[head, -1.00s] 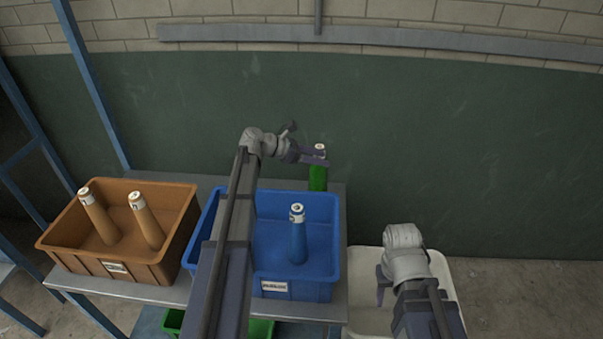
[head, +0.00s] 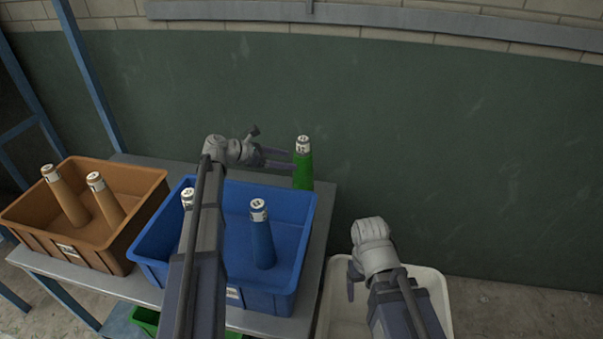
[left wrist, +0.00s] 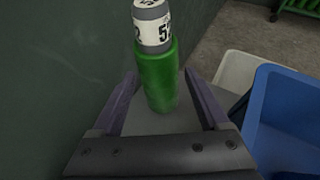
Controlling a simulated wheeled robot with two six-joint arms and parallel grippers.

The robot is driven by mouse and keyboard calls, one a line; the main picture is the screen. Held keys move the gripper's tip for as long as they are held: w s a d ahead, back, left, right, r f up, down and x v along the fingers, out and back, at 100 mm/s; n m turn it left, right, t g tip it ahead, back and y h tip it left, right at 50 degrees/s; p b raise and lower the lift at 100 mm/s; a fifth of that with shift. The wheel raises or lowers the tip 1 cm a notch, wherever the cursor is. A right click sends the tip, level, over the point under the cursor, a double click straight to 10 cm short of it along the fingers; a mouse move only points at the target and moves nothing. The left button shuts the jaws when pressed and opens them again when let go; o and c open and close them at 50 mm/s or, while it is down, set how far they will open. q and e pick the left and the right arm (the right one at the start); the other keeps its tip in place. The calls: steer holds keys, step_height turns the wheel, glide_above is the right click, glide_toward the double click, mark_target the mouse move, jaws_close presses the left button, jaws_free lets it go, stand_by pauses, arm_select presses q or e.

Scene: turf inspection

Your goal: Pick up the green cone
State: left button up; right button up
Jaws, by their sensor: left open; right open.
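The green cone (head: 303,168) stands upright at the back right of the metal table (head: 318,222), behind the blue bin. It has a white labelled top. In the left wrist view the cone (left wrist: 158,75) stands ahead, between the lines of the two open fingers. My left gripper (head: 291,159) is open and empty, just left of the cone in the head view. Its fingers also show in the left wrist view (left wrist: 160,95). I cannot tell whether they touch the cone. My right gripper (head: 353,277) is over the white bin; its jaws are mostly hidden, and it appears open and empty.
The blue bin (head: 283,290) holds blue cones (head: 262,238), close to my left arm. An orange-brown bin (head: 112,258) at the left holds two orange cones (head: 104,196). A white bin (head: 437,300) stands at the right. A dark green wall (head: 440,150) is close behind the table.

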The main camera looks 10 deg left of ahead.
mark_target(303, 162)
arm_select(q)
steer(key=shift+o, duration=1.4)
steer(key=shift+b+x, duration=0.4)
steer(key=shift+x, duration=0.6)
steer(key=shift+w+f, duration=0.15)
steer(key=b+x, duration=0.2)
steer(key=x, duration=0.3)
steer(key=shift+w+f, duration=0.15)
steer(key=c, duration=1.3)
